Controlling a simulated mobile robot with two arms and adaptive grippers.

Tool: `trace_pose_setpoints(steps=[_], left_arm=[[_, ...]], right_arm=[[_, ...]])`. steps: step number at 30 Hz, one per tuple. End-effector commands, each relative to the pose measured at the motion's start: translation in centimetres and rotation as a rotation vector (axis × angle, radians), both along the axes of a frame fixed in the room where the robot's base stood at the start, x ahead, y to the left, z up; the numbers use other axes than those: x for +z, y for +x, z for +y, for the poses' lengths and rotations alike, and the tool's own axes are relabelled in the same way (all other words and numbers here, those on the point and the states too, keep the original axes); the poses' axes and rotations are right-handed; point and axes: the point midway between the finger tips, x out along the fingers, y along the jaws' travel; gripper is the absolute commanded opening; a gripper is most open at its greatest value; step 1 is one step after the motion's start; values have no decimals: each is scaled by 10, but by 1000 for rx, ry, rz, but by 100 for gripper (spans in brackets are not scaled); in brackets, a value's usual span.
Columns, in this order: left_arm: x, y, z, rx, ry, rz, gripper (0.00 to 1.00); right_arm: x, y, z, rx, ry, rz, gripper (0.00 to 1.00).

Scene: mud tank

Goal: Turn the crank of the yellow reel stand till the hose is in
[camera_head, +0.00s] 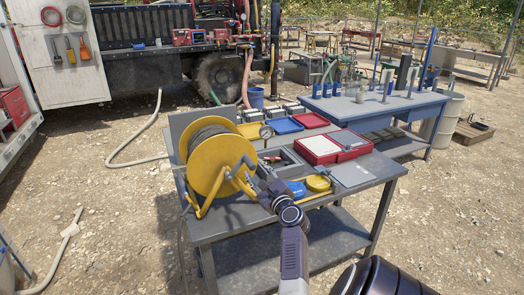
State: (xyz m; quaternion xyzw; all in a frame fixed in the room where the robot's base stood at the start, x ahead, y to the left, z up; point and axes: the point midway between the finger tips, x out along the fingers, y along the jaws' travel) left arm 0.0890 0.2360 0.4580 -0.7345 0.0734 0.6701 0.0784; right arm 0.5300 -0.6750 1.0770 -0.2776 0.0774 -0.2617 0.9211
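The yellow reel stand (206,172) is on the left end of the grey metal table (232,223). Dark grey hose (204,137) is wound on its drum. A pale hose (138,162) runs over the ground to the table's left side, behind the reel. My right arm comes in from the bottom, and its gripper (246,181) is at the reel's front face, at the crank. The gripper covers most of the crank, and its fingers are too small and overlapped to tell whether they are closed on the handle. My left gripper is out of view.
On the table are red cases (320,148), a blue tray (285,125), a yellow round item (318,183) and a blue item (295,188) close to my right gripper. A blue workbench (375,108) stands behind right.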

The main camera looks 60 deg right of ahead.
Motion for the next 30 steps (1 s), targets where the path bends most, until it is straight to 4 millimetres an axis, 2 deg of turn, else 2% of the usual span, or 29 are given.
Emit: trace_pose_setpoints(steps=[3, 9, 23, 26, 30], left_arm=[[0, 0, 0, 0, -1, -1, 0], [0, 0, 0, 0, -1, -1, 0], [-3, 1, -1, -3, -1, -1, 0], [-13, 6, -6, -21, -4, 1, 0], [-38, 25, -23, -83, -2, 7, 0]], right_arm=[[0, -19, 12, -1, -1, 2, 36], [0, -38, 23, -1, 1, -1, 36], [1, -39, 26, 4, -27, 17, 36], [5, -33, 27, 19, -160, 104, 36], [10, -18, 23, 41, -541, 353, 36]])
